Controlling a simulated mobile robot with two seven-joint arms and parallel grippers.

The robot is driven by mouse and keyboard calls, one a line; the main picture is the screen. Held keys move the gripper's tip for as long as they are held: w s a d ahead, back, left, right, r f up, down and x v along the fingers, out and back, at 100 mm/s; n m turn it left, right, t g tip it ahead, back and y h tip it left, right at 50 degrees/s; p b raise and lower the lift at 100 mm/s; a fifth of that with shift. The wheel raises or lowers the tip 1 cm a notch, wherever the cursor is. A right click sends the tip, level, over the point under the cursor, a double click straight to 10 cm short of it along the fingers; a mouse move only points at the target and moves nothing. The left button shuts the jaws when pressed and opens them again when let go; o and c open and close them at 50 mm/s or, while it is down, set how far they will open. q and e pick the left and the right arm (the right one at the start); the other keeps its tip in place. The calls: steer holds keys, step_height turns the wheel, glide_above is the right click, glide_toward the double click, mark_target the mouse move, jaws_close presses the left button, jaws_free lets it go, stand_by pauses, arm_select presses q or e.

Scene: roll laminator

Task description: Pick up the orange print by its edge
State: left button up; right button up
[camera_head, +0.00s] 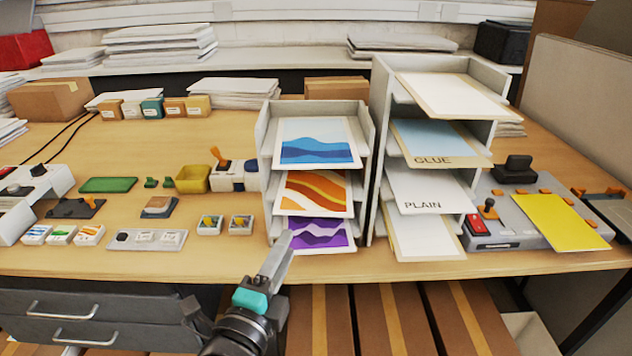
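The orange print (312,192) has orange, brown and white waves. It lies on the middle shelf of the left tray rack (265,135), its front edge sticking out. A blue wave print (316,143) is on the shelf above, and a purple print (318,234) on the shelf below. My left gripper (286,244) points up from the bottom centre, and its tip overlaps the lower left edge of the purple print in the picture. It is lower than the orange print and shows no contact with it. I cannot tell whether its fingers are apart. My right gripper is out of view.
A taller rack (384,75) with sheets marked GLUE and PLAIN stands close on the right. A grey machine (515,228) with a yellow sheet (560,222) is farther right. Small blocks and trays cover the table (180,262) on the left. Cardboard boxes (400,315) stand below its front edge.

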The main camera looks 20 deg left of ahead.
mark_target(306, 212)
arm_select(q)
steer(key=shift+w+d+r, duration=0.1)
steer(key=shift+w+d, duration=0.1)
steer(key=shift+w, duration=2.35)
steer(key=shift+w+d, duration=0.15)
steer(key=shift+w, duration=2.4)
steer(key=shift+c, duration=0.4)
jaws_close()
